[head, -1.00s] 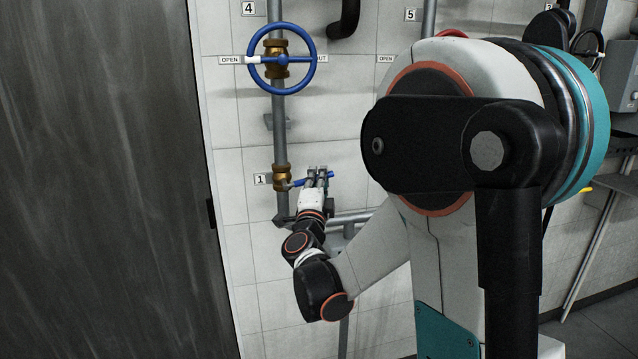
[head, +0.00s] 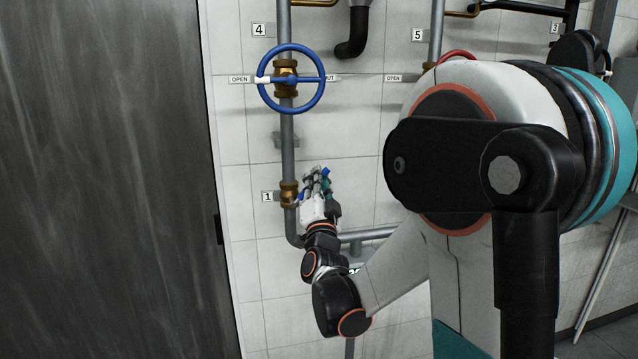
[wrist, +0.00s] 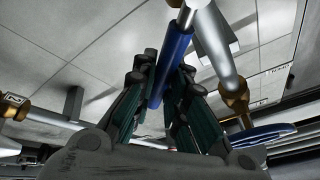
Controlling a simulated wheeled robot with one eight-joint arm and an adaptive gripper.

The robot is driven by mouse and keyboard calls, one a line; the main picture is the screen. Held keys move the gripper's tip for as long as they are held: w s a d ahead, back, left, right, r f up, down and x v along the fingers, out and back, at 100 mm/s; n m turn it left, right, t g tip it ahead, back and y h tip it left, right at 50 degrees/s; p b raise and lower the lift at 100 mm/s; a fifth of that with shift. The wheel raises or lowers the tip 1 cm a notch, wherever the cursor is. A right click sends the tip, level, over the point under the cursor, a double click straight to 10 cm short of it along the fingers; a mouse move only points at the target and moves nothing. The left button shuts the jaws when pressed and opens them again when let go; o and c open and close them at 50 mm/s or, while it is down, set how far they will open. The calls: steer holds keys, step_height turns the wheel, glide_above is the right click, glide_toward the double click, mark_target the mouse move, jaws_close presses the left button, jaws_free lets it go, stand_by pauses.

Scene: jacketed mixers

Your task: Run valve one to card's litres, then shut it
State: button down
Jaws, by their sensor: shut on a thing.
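Valve one is a small brass valve (head: 288,194) low on the left grey pipe, beside a plate marked 1 (head: 268,197). Its blue lever (head: 326,172) is mostly covered by my gripper (head: 318,176), with the blue end showing up and to the right. In the wrist view the blue lever (wrist: 169,62) runs between the two dark fingers of my gripper (wrist: 155,90), which are shut on it. Its bare metal stem (wrist: 188,16) shows at the top edge. No card or litre reading is legible in either view.
A blue handwheel (head: 291,78) marked 4 sits above on the same pipe, between OPEN and partly hidden SHUT labels. A dark panel (head: 105,180) fills the left side. A horizontal grey pipe (head: 368,235) runs below my gripper. My arm hides much of the right side.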

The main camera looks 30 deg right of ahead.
stand_by(0.3)
steer(key=c, duration=1.6)
jaws_free()
steer(key=v, duration=1.2)
steer(key=shift+f, duration=0.1)
